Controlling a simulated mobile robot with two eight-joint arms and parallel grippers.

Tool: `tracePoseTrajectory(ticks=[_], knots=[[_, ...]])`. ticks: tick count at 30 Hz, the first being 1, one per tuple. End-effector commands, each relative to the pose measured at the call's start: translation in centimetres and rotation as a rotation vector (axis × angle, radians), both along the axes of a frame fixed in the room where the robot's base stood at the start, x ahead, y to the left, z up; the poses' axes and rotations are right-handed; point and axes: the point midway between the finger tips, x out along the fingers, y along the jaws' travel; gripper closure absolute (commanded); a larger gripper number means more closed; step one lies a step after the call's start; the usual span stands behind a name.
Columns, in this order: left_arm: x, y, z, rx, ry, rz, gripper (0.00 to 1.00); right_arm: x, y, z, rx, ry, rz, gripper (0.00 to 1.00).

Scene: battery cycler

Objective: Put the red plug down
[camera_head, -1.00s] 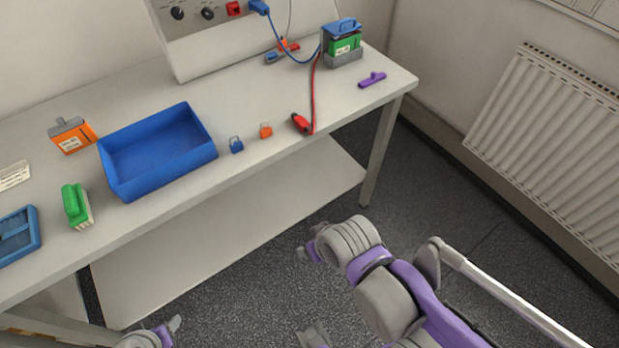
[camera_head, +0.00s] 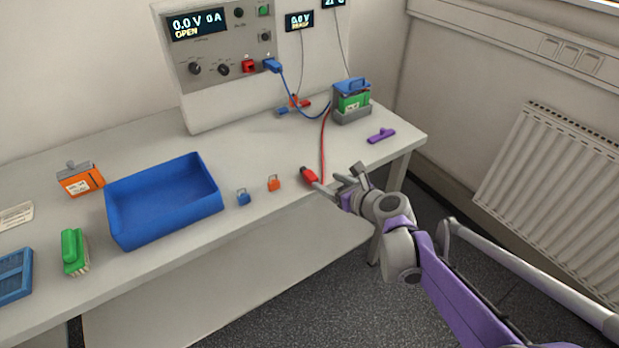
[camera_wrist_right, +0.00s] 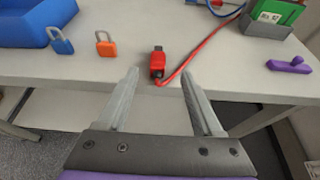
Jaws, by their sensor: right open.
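The red plug (camera_head: 309,174) lies on the bench top near its front edge, with its red cable (camera_head: 323,145) running back towards the green battery. In the right wrist view the plug (camera_wrist_right: 157,64) lies ahead of the fingers, centred between them, with its cable curving off to the upper right. My right gripper (camera_head: 336,180) is open and empty at the bench's front edge, just short of the plug. Its two fingers show spread apart in the right wrist view (camera_wrist_right: 160,80). My left gripper is out of view.
A green battery (camera_head: 354,101) sits in a grey holder at the back right. A purple piece (camera_head: 381,135) lies to the right. Orange (camera_head: 273,184) and blue (camera_head: 243,197) padlocks and a blue tray (camera_head: 128,226) stand left of the plug. The cycler (camera_head: 200,85) stands behind, with a blue plug (camera_head: 271,65) in it.

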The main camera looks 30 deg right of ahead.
Motion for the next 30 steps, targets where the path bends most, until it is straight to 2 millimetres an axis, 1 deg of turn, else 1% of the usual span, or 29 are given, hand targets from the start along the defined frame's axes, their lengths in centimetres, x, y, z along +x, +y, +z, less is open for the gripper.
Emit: tracePoseTrajectory(ticks=[3, 6, 14, 21, 24, 30], knots=[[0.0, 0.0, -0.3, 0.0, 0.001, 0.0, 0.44, 1.9, 0.3, -0.9, 0.0, 0.001, 0.005, 0.32], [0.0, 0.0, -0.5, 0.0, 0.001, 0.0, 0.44, 3.3, 0.4, -1.4, -0.002, 0.002, 0.005, 0.32], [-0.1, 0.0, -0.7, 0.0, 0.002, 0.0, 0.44, 5.2, 0.6, -2.3, -0.004, 0.002, 0.006, 0.32], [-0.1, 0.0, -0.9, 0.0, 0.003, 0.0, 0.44, 8.4, 1.0, -3.8, -0.004, 0.002, 0.007, 0.32], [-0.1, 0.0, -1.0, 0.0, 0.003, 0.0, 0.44, 8.9, 1.0, -4.0, -0.005, 0.002, 0.006, 0.32], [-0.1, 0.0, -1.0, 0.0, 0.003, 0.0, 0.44, 9.0, 1.0, -4.0, -0.005, 0.002, 0.005, 0.32]])
